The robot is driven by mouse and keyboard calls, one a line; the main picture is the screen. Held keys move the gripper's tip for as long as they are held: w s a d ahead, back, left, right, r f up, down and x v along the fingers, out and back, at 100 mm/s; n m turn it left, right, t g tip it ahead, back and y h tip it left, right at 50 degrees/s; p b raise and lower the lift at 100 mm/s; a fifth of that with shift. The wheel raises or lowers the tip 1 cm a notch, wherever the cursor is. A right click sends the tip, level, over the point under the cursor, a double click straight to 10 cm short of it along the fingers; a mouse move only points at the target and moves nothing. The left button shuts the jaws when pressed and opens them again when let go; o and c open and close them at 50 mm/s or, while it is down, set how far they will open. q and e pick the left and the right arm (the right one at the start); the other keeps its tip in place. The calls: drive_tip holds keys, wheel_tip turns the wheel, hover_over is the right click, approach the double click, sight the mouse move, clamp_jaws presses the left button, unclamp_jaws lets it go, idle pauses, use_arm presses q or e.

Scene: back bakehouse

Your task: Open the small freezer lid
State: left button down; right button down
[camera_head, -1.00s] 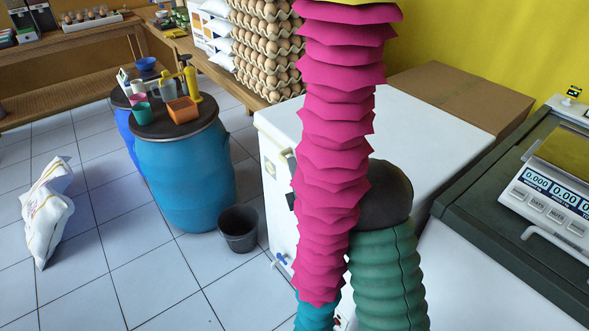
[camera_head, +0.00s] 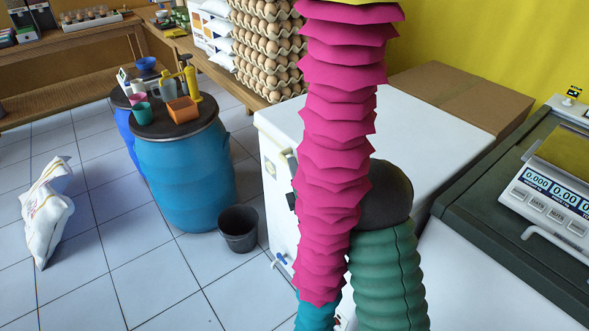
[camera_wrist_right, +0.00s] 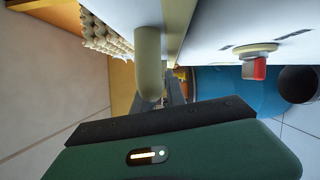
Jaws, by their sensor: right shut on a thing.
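The small freezer is a white chest (camera_head: 440,135) in the middle of the head view. Its lid (camera_head: 425,110) looks shut and flat, and my sleeved arm hides part of it. My right gripper (camera_head: 291,192) is at the freezer's front side, mostly hidden behind my magenta sleeve. In the right wrist view its dark fingers (camera_wrist_right: 174,92) are at a pale rounded handle (camera_wrist_right: 148,65) beside the white freezer wall. The gripper is shut on this handle; the exact contact is partly hidden. My left gripper is not in view.
A cardboard box (camera_head: 462,95) stands behind the freezer, and a scale (camera_head: 555,190) is at the right. A blue barrel (camera_head: 185,175) and a dark bucket (camera_head: 239,230) stand left of the freezer. Stacked egg trays (camera_head: 268,50) are behind. A white sack (camera_head: 46,215) lies on the tiled floor.

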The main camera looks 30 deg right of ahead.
drive_tip(key=shift+s+d, duration=0.1)
drive_tip(key=shift+d, duration=0.15)
